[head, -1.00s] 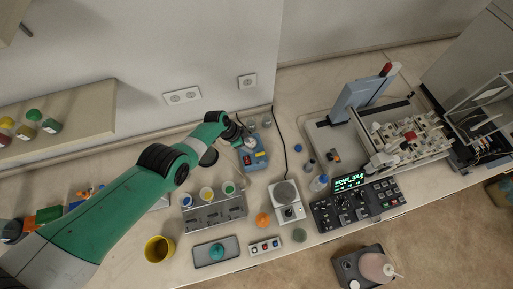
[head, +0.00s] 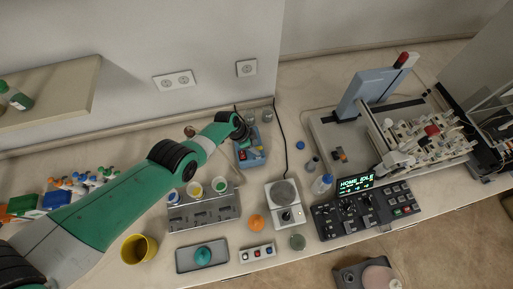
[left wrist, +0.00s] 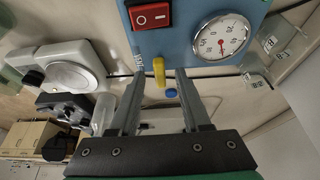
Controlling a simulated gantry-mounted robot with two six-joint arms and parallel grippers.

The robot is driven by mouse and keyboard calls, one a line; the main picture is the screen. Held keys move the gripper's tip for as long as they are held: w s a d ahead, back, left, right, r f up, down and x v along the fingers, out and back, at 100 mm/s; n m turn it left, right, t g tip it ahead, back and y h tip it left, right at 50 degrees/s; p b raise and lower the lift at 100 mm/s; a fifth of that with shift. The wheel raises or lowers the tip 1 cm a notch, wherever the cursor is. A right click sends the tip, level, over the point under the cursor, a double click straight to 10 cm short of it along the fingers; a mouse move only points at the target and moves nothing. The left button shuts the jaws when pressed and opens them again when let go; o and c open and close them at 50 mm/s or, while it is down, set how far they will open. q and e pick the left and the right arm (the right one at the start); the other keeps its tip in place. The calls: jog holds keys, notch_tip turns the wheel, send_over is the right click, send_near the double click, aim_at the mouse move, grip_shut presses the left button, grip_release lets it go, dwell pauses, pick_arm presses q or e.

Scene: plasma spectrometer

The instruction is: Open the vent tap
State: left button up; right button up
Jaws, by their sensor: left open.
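The blue pump box (head: 242,158) stands at the back of the bench, partly covered by my left wrist. In the left wrist view the box (left wrist: 183,42) fills the top, with a red rocker switch (left wrist: 150,16) and a round white gauge (left wrist: 222,38). A yellow tap lever (left wrist: 159,72) sticks out from the box's edge between switch and gauge. My left gripper (left wrist: 160,75) is open, and the lever shows between its two fingertips, with gaps on both sides. I cannot tell the depth between them. In the head view the fingertips are hidden. My right gripper is not in view.
A balance-like device (head: 284,195) and a grey rack with coloured-capped jars (head: 205,213) stand in front of the pump box. A black cable (head: 279,125) runs beside it. The control panel (head: 368,208) is further right. A blue cap (head: 301,146) lies on the bench.

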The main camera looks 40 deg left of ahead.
pick_arm(q)
grip_shut()
